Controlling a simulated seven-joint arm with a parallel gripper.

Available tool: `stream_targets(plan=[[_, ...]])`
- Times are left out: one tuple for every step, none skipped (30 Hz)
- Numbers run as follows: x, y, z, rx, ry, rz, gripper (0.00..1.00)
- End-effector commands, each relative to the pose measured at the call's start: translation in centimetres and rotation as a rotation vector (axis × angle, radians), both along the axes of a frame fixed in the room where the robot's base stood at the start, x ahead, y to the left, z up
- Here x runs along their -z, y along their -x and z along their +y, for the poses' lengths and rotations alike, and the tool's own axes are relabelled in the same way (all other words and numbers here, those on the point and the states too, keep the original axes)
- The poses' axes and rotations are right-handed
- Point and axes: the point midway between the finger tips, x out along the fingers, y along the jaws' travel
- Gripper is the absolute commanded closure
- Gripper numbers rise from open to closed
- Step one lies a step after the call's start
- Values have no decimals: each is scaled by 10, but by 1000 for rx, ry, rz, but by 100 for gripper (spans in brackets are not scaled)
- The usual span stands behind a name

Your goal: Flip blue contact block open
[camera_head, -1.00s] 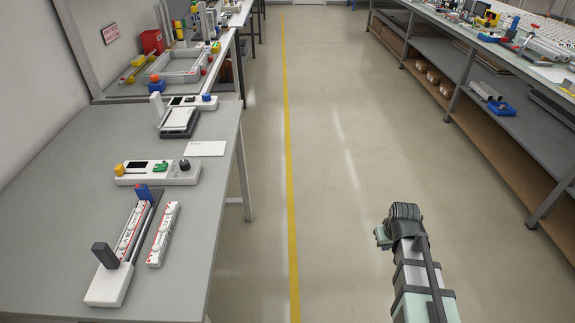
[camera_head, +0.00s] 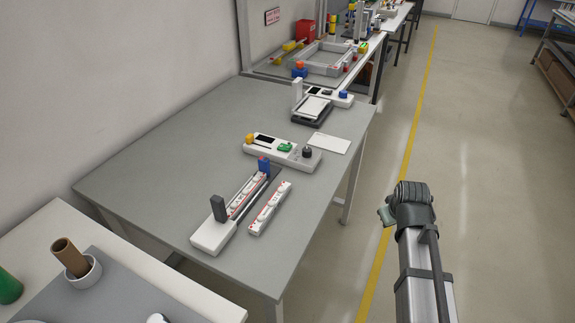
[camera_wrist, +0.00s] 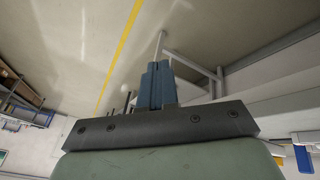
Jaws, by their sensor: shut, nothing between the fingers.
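The blue contact block (camera_head: 264,165) stands at the far end of a long white fixture (camera_head: 209,236) on the grey table. A red spot shows on it, and a dark upright block (camera_head: 218,208) stands at the fixture's near end. The blue block is small here, so I cannot tell its exact pose. My gripper (camera_wrist: 157,85) shows in the wrist view with its blue-grey fingers together and empty, over the floor. In the head view my arm is right of the table, well apart from the blue block, and the fingers cannot be made out.
A separate white strip (camera_head: 270,208) lies right of the fixture. A white panel with a green part (camera_head: 285,147) and a flat white card (camera_head: 328,144) lie behind. A nearer table carries a cardboard tube (camera_head: 70,257). The floor right of the table is clear.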

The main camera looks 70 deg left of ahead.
Motion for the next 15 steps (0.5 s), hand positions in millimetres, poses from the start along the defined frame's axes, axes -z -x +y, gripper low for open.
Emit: stream_targets(plan=[[-8, 14, 15, -37, -7, -10, 100], [-11, 23, 22, -57, -10, -16, 100], [-17, 33, 31, -83, -15, -22, 100], [-21, 41, 38, -102, -18, -28, 100], [-25, 49, 45, -121, -22, -33, 100], [-30, 61, 53, -149, -27, -40, 100], [-34, 69, 59, -167, -30, -45, 100], [-38, 78, 66, -187, -34, -51, 100], [-43, 89, 74, -212, -39, -58, 100], [-48, 99, 80, -232, -43, -64, 100], [-52, 108, 86, -251, -48, -69, 100], [-57, 120, 93, -278, -53, -76, 100], [-61, 129, 98, -296, -57, -81, 100], [-65, 139, 104, -316, -61, -86, 100], [-71, 151, 110, -342, -67, -94, 100]])
